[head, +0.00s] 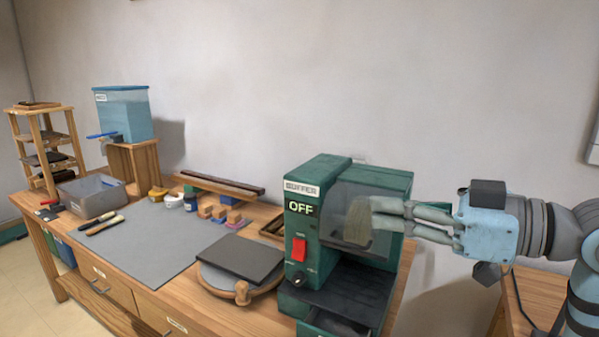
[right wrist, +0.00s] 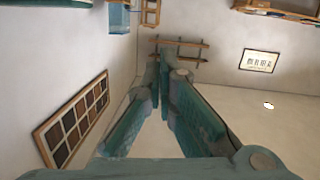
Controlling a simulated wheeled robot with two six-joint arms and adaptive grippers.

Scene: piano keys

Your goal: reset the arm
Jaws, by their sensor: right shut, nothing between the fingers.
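My right gripper (head: 376,214) comes in from the right in the head view. Its fingers are shut and empty, in front of the dark window of the green buffer machine (head: 320,180). I cannot tell whether the fingertips touch the machine. The right wrist view also shows the shut gripper (right wrist: 158,62), its fingertips together with nothing between them. The buffer's sign reads OFF, above a red switch (head: 299,249). My left gripper is not in view.
A grey mat (head: 150,245) covers much of the wooden bench, with a dark slab (head: 240,258) on a round wooden stand beside the buffer. A blue hopper (head: 123,113) and a wooden rack (head: 45,150) stand at the left. The space above the mat is free.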

